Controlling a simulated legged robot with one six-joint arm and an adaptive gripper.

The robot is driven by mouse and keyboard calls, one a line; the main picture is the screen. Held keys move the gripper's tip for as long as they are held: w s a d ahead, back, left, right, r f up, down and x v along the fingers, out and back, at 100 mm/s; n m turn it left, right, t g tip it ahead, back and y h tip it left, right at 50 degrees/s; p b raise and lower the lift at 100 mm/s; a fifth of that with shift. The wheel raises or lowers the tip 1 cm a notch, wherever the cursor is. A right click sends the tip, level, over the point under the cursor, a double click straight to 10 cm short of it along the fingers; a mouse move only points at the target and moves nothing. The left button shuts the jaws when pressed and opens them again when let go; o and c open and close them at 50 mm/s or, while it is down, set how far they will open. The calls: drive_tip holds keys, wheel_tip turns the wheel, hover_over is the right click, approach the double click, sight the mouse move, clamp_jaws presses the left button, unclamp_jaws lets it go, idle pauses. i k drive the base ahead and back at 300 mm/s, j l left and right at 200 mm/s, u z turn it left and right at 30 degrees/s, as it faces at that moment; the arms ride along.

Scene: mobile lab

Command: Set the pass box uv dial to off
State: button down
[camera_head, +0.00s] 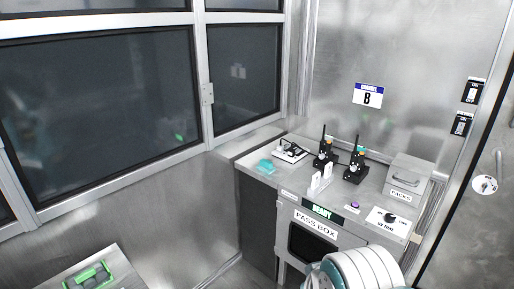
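The pass box (284,222) is a grey metal cabinet against the back wall, with a "PASS BOX" label and a dark window in its front. A black dial (390,217) sits on a white plate (377,215) at the right front of its top. The small print around the dial is too small to read surely, so I cannot tell its setting. A white, rounded part of my arm rises at the bottom, in front of the box's lower right. My gripper's fingers do not show.
On the top stand two black radios (355,166), a white holder (320,181), a teal item (265,166), a purple button (354,205) and a grey "PACKS" box (409,177). A green-handled case (90,275) is at lower left. Wall switches (461,124) are at right.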

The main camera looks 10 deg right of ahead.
sight(390, 217)
drive_tip(key=z, duration=1.3)
